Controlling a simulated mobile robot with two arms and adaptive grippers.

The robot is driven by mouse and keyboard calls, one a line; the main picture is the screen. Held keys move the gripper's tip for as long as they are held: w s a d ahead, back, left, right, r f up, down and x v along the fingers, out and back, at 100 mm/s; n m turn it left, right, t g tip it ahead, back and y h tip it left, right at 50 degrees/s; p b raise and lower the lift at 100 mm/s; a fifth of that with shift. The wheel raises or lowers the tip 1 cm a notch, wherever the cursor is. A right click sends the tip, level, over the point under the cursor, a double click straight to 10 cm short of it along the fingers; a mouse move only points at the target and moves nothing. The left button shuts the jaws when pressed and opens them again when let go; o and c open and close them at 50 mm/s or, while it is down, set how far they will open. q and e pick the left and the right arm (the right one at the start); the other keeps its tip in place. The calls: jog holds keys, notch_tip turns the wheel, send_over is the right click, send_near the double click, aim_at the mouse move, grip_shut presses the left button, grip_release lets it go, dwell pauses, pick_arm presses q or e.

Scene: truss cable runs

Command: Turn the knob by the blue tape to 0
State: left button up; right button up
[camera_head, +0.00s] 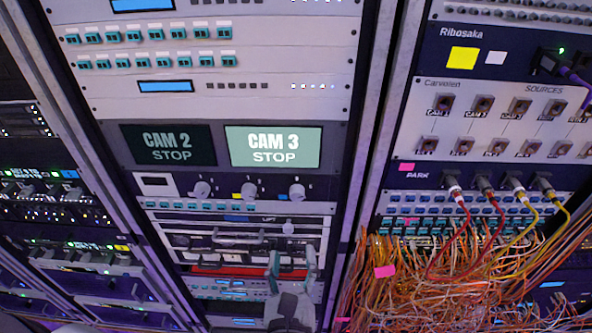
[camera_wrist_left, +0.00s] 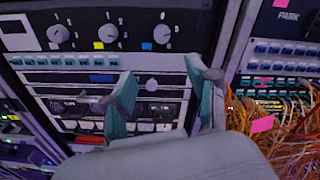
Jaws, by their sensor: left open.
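A row of three round light grey knobs sits on a dark panel in the middle rack. The right knob (camera_head: 297,192) has a small blue tape piece (camera_head: 283,197) at its lower left. This knob (camera_wrist_left: 162,34) and the blue tape (camera_wrist_left: 147,46) also show in the left wrist view, with small white scale marks around the knob. Its exact pointer direction is too small to read. My left gripper (camera_head: 291,258) is open and empty below the knob, apart from it; its two teal-padded fingers (camera_wrist_left: 163,82) point up toward the panel. My right gripper is not in view.
The middle knob (camera_head: 249,190) has yellow tape (camera_wrist_left: 98,45) beside it; the left knob (camera_head: 201,189) is farther left. Pull handles (camera_head: 238,238) project below the knobs. Orange cables (camera_head: 440,270) hang thickly to the right. Screens (camera_head: 273,146) are above.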

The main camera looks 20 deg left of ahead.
aim_at(296, 197)
pick_arm(q)
jog(key=shift+m, duration=0.3)
jog(key=p+x, duration=0.1)
jog(key=x, duration=0.3)
jog(key=r+p+x, duration=0.1)
jog(key=p+x, duration=0.1)
jog(key=x, duration=0.2)
jog(key=p+x, duration=0.2)
jog(key=x, duration=0.2)
jog(key=shift+w+r, duration=0.2)
jog(key=shift+r, duration=0.15)
jog(key=shift+w+a+f, duration=0.15)
jog(key=shift+w, duration=0.5)
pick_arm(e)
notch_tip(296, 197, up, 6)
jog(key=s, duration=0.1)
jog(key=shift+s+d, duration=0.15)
pick_arm(q)
jog(key=shift+c, duration=0.4)
grip_shut()
